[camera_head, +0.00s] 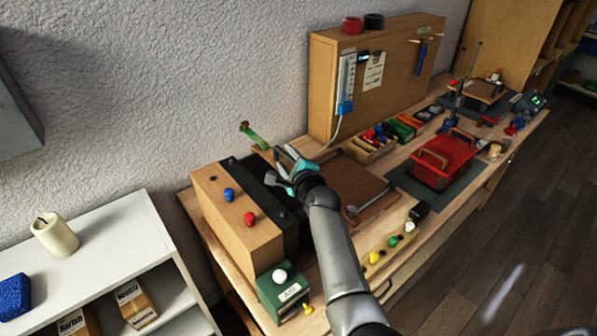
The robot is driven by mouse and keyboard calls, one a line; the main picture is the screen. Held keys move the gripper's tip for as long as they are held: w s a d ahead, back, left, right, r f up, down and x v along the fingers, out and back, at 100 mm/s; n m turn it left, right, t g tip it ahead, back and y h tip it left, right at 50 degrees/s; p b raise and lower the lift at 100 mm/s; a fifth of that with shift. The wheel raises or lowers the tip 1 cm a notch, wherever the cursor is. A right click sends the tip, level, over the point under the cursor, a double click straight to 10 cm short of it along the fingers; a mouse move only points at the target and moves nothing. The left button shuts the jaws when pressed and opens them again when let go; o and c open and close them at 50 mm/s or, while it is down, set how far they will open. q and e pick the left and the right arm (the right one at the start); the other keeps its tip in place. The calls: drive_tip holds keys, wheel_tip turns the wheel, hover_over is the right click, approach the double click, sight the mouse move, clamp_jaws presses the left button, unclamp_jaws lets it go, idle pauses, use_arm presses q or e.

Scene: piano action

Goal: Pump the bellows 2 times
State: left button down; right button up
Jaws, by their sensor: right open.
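No part is plainly labelled as the bellows, and I cannot tell for sure which one it is. A wooden box with a dark top part (236,213) stands at the near left end of the bench. A green handle with a brass-coloured end (255,136) sticks up behind its dark part. My right gripper (285,164) is open, with teal fingers just right of and below the green handle. I see nothing between the fingers. My arm hides part of the dark area and the bench. A brown flat board (354,188) lies right of the gripper. My left gripper is out of view.
A tall wooden panel (382,75) stands behind. A green box with a white knob (281,290) is at the near corner. A white shelf (110,235) stands left.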

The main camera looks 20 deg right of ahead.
drive_tip(key=p+v, duration=0.8)
drive_tip(key=v, duration=0.5)
drive_tip(key=shift+r+p, duration=0.15)
drive_tip(key=shift+p, duration=0.25)
drive_tip(key=shift+v, duration=0.75)
